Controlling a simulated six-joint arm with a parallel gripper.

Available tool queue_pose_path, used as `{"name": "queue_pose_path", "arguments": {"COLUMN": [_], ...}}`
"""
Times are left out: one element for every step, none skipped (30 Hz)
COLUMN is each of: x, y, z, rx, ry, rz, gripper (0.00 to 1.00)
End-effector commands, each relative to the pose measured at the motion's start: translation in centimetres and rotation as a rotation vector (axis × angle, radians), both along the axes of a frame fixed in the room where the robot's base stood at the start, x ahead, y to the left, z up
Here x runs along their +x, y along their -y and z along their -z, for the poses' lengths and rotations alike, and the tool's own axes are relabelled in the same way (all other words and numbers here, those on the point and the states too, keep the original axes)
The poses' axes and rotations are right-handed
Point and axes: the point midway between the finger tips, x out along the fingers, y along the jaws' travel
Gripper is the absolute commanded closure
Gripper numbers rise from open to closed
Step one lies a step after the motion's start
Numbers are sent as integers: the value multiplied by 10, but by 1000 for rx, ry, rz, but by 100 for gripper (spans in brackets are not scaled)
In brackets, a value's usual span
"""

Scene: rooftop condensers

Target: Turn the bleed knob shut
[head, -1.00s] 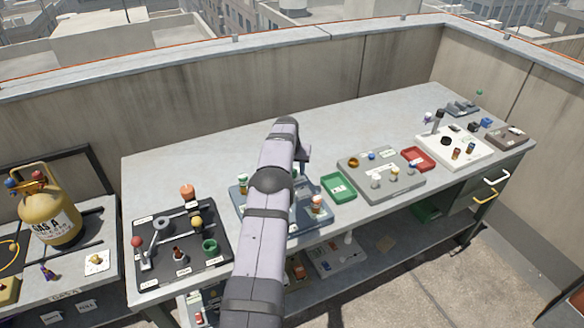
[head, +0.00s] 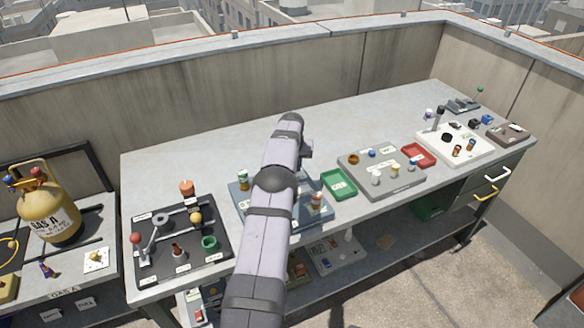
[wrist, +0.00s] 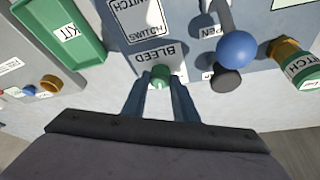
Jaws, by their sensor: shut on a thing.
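In the wrist view the green bleed knob (wrist: 160,76) sits beside a white label reading BLEED (wrist: 150,54) on a blue-grey panel (wrist: 200,80). My gripper (wrist: 161,80) has one finger on each side of the knob and is shut on it. The fingers hide the knob's sides, and I see no mark that tells how far it is turned. In the head view my arm covers the knob and gripper; only the edges of the panel (head: 243,203) show.
A blue ball-topped lever (wrist: 237,50) stands close right of my gripper, by a label partly reading OPEN. A brass fitting with a green cap (wrist: 302,68) is farther right. A green KIT tray (wrist: 98,50) lies left. The bench behind the boards (head: 220,150) is clear.

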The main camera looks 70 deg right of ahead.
Motion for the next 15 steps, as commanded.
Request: {"name": "queue_pose_path", "arguments": {"x": [-1, -2, -2, -2, -2, -2, -2, -2, -3, -3, -2, -2, -2, -2, -2], "y": [1, 1, 1, 1, 1, 2, 1, 2, 2, 2, 2, 2, 1, 1, 1], "z": [2, 2, 2, 2, 1, 1, 1, 1, 0, 0, 0, 0, 0, 0, 0], "rx": [-1, -2, 0, -2, -1, -2, -1, -1, -2, -1, -1, -2, -3, -2, -3], "ry": [1, 1, 2, 1, 2, 1, 1, 2, 1, 1, 2, 2, 1, 2, 2], "rz": [-35, -59, -90, -114, -136, -165, -184, -201, -222, -235, -244, -255, -259, -262, -263], "gripper": [96, 96, 96, 96, 96, 96, 96, 96, 96, 96, 96, 96, 96, 96, 96]}}
